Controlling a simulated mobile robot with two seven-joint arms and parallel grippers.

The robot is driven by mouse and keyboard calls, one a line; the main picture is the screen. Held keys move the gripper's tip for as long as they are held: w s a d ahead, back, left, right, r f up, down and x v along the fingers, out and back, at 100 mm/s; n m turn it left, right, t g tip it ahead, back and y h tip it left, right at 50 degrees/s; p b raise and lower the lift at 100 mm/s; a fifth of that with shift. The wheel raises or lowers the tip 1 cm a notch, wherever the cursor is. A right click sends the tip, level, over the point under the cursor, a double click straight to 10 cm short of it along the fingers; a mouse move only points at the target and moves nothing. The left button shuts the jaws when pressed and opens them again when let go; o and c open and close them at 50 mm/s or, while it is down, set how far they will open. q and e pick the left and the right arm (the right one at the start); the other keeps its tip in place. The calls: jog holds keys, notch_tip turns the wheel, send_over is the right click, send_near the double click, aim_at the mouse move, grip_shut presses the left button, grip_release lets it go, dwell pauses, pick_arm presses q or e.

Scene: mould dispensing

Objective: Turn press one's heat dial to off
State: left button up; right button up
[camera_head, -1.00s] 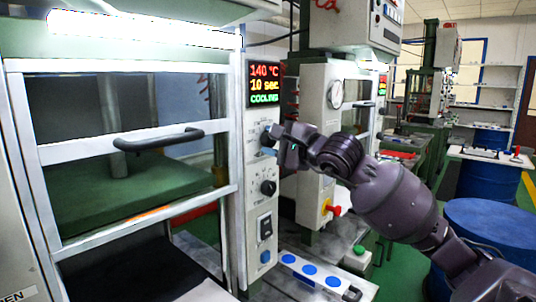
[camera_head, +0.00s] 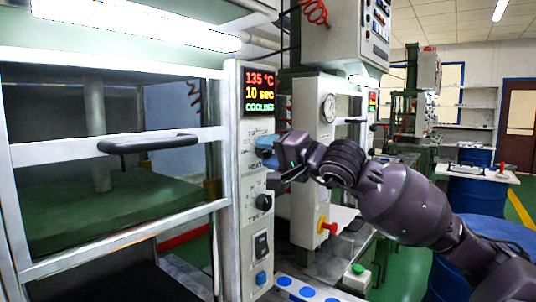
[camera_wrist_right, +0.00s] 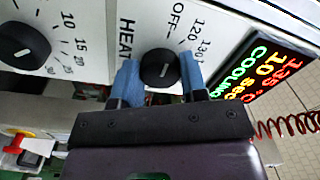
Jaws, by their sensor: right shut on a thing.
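Press one's heat dial is a black round knob (camera_wrist_right: 160,69) on the white control panel (camera_head: 257,215). The wrist view shows it between the blue fingertips of my right gripper (camera_wrist_right: 160,80), which is shut on it. The dial's white mark points toward the OFF end of the printed scale. In the head view my right gripper (camera_head: 268,150) covers the dial. The display (camera_head: 259,91) reads 135 °C, 10 sec and a green word; the wrist view shows that word as COOLING (camera_wrist_right: 237,72). My left gripper is not in view.
A second black dial (camera_head: 264,202) sits below the heat dial, with a dark switch (camera_head: 261,245) and blue button (camera_head: 261,278) under it. The press door handle (camera_head: 148,143) juts out at the left. A second press (camera_head: 309,200) with a red knob stands behind.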

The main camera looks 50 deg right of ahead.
jog(key=shift+f, duration=0.1)
dwell(0.3)
jog(key=o, duration=0.9)
jog(key=shift+s, duration=0.1)
jog(key=shift+s, duration=0.25)
jog(key=s, duration=0.3)
jog(key=s+p, duration=0.1)
jog(key=s, duration=0.2)
jog(key=s+d+p, duration=0.1)
jog(key=s, duration=0.3)
jog(key=shift+f, duration=0.1)
